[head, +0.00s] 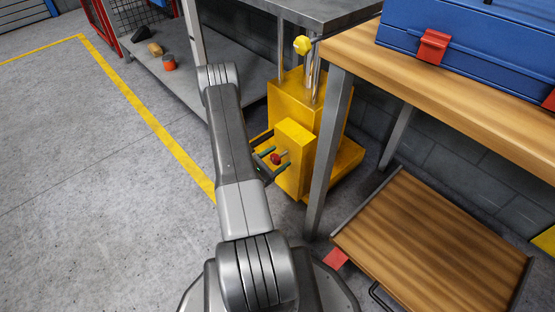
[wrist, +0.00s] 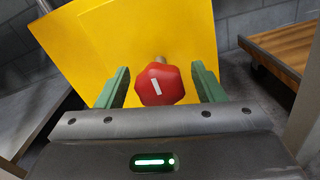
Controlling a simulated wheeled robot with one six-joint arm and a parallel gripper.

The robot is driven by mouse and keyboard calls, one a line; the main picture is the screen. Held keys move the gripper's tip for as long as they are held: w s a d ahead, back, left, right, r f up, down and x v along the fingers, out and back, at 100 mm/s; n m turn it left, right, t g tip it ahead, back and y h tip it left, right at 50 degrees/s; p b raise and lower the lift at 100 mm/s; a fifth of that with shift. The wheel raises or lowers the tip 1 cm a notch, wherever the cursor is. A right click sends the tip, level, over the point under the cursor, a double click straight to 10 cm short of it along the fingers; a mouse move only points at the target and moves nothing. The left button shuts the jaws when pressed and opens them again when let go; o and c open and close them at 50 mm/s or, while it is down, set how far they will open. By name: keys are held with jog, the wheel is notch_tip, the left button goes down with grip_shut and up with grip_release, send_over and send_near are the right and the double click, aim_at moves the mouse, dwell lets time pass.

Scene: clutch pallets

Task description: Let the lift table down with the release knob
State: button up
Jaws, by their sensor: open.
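The release knob (head: 276,158) is red and sits on the front of the lift table's yellow housing (head: 294,140). Bright rods rise from the housing toward a grey top (head: 318,10). In the wrist view the red knob (wrist: 160,88) shows a slanted white mark and a short stem against the yellow panel (wrist: 150,30). My gripper (head: 275,157) is open, with its green fingers on either side of the knob. In the wrist view my gripper (wrist: 160,68) has a visible gap between each finger and the knob.
A yellow knob (head: 302,45) stands higher on the housing. A wooden bench (head: 350,50) with a blue case (head: 470,40) is to the right. A low wooden platform (head: 430,245) lies below it. A grey shelf (head: 185,85) is behind left; open floor lies left.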

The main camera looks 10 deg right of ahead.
jog(key=shift+w+d, duration=0.1)
jog(key=shift+d, duration=0.1)
jog(key=c, duration=1)
